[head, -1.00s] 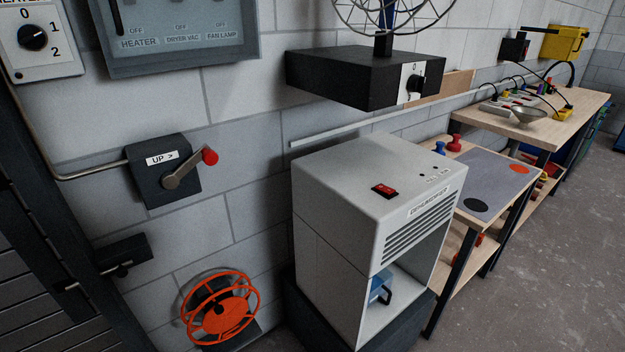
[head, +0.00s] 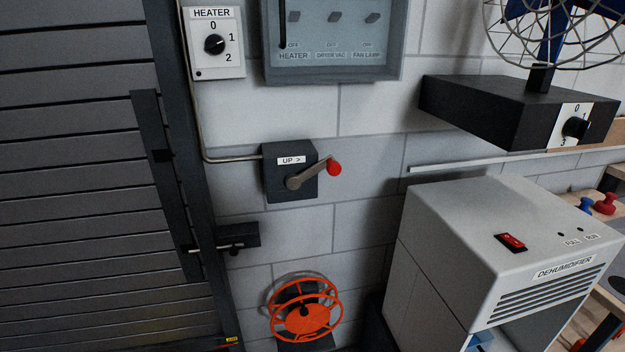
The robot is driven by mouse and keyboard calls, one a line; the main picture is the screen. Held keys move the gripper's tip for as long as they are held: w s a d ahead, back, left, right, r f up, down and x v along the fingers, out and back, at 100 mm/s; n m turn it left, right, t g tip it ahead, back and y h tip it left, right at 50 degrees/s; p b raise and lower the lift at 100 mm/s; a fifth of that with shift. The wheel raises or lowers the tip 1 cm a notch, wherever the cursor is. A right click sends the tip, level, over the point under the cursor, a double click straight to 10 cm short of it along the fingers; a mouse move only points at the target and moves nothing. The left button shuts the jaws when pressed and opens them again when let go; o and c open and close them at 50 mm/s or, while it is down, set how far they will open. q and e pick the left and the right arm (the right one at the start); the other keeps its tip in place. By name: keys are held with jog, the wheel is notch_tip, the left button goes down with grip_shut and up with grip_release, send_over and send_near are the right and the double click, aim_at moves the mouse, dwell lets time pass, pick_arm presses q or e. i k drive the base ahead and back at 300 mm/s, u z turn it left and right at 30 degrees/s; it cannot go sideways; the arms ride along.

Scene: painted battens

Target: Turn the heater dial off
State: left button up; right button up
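The heater dial (head: 214,44) is a round black knob on a white plate (head: 233,68) labelled HEATER, at the upper left of the head view. The plate carries the marks 0 at the top, 1 at the right and 2 at the lower right. The knob's pale pointer line seems to aim right, towards 1, but it is too small to be sure. Neither of my grippers shows in the head view, and nothing touches the dial.
A grey switch panel (head: 392,70) hangs right of the dial. Below is a crank box (head: 275,180) with a red-knobbed handle, then an orange reel (head: 330,322). A dark slatted shutter (head: 80,180) fills the left. A fan (head: 480,105) and a dehumidifier (head: 455,240) stand right.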

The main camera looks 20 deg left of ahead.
aim_at(215, 43)
jog(key=u, duration=1.3)
